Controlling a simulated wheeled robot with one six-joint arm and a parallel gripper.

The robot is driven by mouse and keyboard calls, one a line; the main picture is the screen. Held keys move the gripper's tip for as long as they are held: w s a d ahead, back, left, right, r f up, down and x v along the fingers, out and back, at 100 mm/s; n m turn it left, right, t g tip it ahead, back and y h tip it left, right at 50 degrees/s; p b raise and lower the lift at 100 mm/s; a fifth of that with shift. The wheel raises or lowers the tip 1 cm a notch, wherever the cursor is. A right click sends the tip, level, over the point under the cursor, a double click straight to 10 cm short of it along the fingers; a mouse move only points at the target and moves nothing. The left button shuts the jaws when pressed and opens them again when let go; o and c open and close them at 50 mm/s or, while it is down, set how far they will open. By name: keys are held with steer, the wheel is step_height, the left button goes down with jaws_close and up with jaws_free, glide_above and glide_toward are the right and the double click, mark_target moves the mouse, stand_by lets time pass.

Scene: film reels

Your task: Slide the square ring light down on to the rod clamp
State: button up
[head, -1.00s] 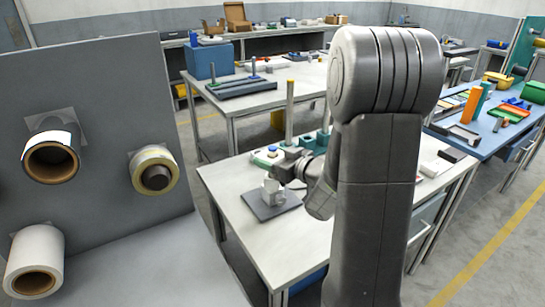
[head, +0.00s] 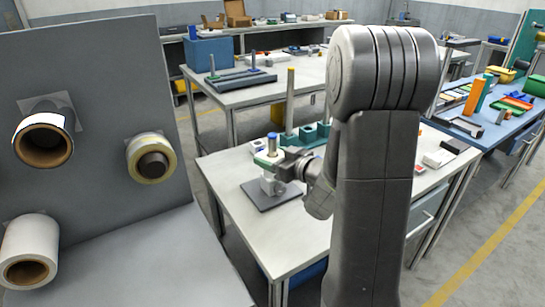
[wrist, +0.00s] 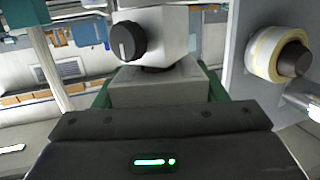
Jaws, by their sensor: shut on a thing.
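In the wrist view a pale grey square block (wrist: 160,88), which I take for the square ring light, sits between green pads in front of my gripper's dark body. My gripper (head: 273,170) is shut on it. Right beyond it is a pale grey body with a round black knob (wrist: 127,41), which looks like the rod clamp. A dark round piece shows between the two. In the head view pale parts (head: 271,185) are under my gripper, over a dark square plate (head: 272,203). Whether ring light and clamp touch is too small to tell.
White boxes (head: 438,158) lie to the right. A panel with film reels (head: 152,158) stands at left. The table's left front (head: 232,190) is clear.

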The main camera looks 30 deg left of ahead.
steer(key=shift+f+b, duration=0.5)
steer(key=o, duration=1.2)
steer(key=shift+c, duration=0.2)
steer(key=p+v, duration=0.1)
steer(key=v, duration=1.2)
steer(key=shift+s+d, duration=0.15)
steer(key=shift+d, duration=0.25)
steer(key=b+x, duration=0.1)
steer(key=x, duration=1.3)
steer(key=shift+r, duration=0.1)
steer(key=shift+d, duration=0.15)
